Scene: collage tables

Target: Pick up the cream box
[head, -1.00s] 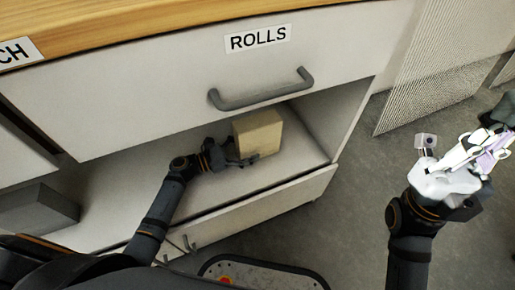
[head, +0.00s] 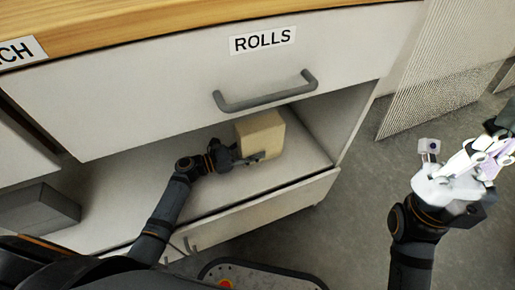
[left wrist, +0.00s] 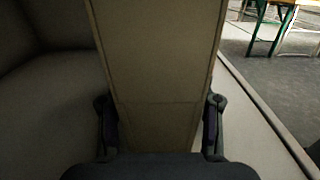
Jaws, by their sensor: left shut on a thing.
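The cream box (head: 261,134) is in the open shelf space under the drawer marked ROLLS. My left gripper (head: 250,158) reaches in from the left and is shut on the box at its lower part. In the left wrist view the cream box (left wrist: 155,70) fills the middle, between the two fingers of my left gripper (left wrist: 160,125). I cannot tell whether the box touches the shelf board. My right gripper (head: 485,155) is at the right, over the floor and away from the box; its fingers are pale and I cannot tell if they are apart.
The drawer marked ROLLS (head: 190,85) hangs just above the box, with a grey handle (head: 266,92). A dark grey box (head: 40,212) lies on the shelf (head: 112,205) at the left. A cabinet side wall stands right of the cream box. A mesh panel (head: 430,75) stands at the right.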

